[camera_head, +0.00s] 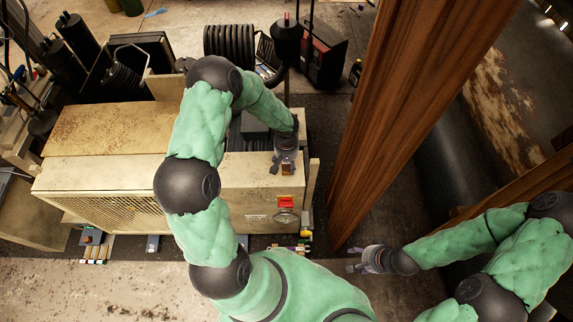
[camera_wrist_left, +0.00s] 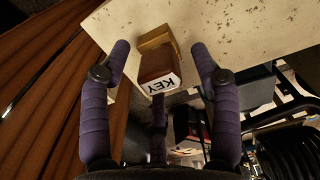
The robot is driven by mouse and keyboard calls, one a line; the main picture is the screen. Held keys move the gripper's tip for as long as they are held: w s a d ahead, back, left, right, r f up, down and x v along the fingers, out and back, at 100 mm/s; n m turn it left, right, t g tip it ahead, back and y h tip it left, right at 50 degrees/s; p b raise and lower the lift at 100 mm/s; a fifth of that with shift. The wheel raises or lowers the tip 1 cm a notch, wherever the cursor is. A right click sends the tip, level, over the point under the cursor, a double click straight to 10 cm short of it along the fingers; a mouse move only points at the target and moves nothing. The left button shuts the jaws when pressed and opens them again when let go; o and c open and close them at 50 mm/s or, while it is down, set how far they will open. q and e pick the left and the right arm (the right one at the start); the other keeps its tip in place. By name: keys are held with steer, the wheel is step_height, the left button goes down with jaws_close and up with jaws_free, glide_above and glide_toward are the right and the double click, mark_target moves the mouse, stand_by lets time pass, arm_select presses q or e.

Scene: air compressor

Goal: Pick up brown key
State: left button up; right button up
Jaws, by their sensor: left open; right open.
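The brown key (camera_wrist_left: 158,66) shows in the left wrist view as a brown block with a white face lettered KEY, next to a yellowish-tan part. It lies between the two fingers of my left gripper (camera_wrist_left: 160,62), which is open around it, with gaps on both sides. In the head view the key (camera_head: 287,169) is a small brown spot at the top right of the compressor, just below my left gripper (camera_head: 286,160). My right gripper (camera_head: 352,267) is open and empty over the floor at the lower right, well away from the key.
The beige air compressor (camera_head: 110,170) carries a red switch (camera_head: 286,202) and a gauge (camera_head: 286,217) on its panel. A tall brown wooden post (camera_head: 385,110) stands between the compressor and my right arm. Black equipment (camera_head: 325,50) stands behind.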

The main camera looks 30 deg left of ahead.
arm_select(q)
steer(key=shift+c, duration=0.3)
jaws_close()
steer(key=shift+r, duration=0.15)
